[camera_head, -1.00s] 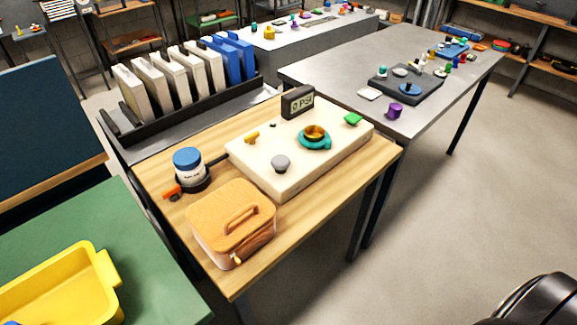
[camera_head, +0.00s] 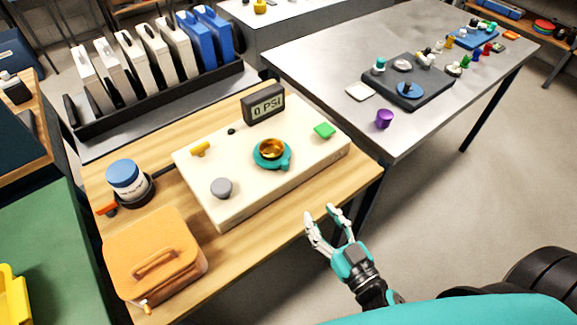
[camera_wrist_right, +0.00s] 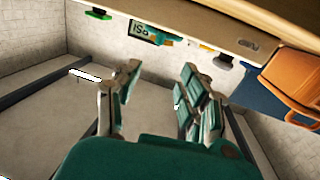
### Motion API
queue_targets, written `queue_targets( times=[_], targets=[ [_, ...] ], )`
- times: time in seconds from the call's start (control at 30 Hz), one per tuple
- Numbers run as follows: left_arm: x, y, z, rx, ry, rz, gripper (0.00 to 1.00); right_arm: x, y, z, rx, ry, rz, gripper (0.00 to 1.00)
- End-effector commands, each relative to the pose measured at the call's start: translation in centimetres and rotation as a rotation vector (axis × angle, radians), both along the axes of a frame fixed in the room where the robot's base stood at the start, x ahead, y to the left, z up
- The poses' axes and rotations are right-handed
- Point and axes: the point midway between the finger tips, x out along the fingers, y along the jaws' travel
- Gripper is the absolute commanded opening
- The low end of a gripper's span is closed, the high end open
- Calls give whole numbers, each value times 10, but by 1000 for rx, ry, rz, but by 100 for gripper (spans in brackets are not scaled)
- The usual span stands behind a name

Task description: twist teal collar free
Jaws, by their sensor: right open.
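The teal collar (camera_head: 272,155) sits on top of the cream panel box (camera_head: 240,185), around a brass fitting (camera_head: 271,147). A small tab sticks out at its right side. A display (camera_head: 263,105) at the back of the box reads 0 PSI. My right gripper (camera_head: 329,212) is open and empty. It is off the front edge of the wooden table, to the lower right of the box and apart from it. In the right wrist view its spread fingers (camera_wrist_right: 153,85) point toward the table edge, and a teal part (camera_wrist_right: 163,40) shows beyond them. My left gripper is not in view.
On the box are a grey knob (camera_head: 221,188), a yellow valve (camera_head: 201,149) and a green knob (camera_head: 324,131). An orange case (camera_head: 155,255) and a blue-lidded jar (camera_head: 127,180) stand at the left. A grey table (camera_head: 330,75) adjoins behind, with a purple cup (camera_head: 384,118).

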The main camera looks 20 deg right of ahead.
Motion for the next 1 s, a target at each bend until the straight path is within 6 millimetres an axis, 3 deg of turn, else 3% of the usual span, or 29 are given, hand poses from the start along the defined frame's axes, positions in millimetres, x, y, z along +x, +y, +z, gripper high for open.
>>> queue_targets(
  times=[0.4,0.6,0.8,1.0],
  targets=[
    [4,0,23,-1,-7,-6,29,91,18,4,0,-3,1,42],
    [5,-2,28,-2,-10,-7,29,127,25,3,-1,-2,0,42],
    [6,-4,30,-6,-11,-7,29,147,29,1,1,0,-1,42],
    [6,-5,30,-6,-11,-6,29,152,30,0,2,1,-1,42]
  ],
)
